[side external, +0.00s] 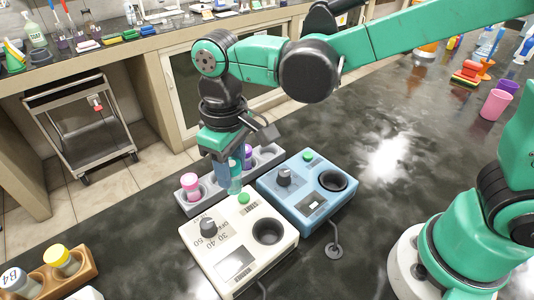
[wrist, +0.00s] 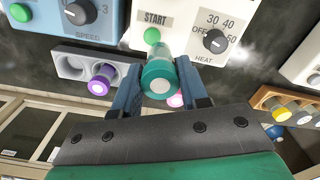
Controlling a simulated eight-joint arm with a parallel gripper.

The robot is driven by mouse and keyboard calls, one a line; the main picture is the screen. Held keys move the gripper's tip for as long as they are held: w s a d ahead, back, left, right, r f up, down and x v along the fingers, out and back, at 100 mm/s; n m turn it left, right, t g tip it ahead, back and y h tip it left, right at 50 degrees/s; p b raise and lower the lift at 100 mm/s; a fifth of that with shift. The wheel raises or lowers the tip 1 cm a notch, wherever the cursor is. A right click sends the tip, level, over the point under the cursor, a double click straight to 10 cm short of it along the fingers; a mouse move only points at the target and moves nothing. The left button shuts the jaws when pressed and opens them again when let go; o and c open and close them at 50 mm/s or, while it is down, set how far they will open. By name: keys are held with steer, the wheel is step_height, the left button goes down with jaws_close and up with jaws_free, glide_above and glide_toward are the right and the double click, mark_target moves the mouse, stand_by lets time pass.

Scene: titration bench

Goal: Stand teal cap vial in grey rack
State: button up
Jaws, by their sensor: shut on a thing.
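The teal cap vial (wrist: 160,78) is between the two fingers of my gripper (wrist: 160,90), its cap toward the wrist camera. In the side external view the vial (side external: 235,180) is held near the front edge of the grey rack (side external: 267,153), beside the white device; I cannot tell whether it touches anything. My gripper (side external: 229,176) points down and covers part of the rack. A pink cap vial (wrist: 175,101) is mostly hidden behind the teal one.
The white device (side external: 240,250) with a heat knob and the blue device (side external: 310,190) stand close in front of the rack. A wooden rack (side external: 60,278) with yellow and white capped vials is at the front left. Pink and purple cups (side external: 494,104) stand far right.

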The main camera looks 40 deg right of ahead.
steer(key=shift+m, duration=0.8)
steer(key=shift+w+d+f, duration=0.3)
steer(key=shift+w+f, duration=0.4)
steer(key=shift+w, duration=0.6)
steer(key=shift+w+d+f, duration=0.25)
steer(key=shift+w+f, duration=0.4)
steer(key=shift+w, duration=0.6)
steer(key=shift+w+d+f, duration=0.3)
steer(key=shift+w+f, duration=0.4)
steer(key=shift+w, duration=0.6)
steer(key=shift+f, duration=1.4)
steer(key=o, duration=1.4)
steer(key=shift+o, duration=0.2)
steer(key=shift+r, duration=0.1)
steer(key=shift+r, duration=2.9)
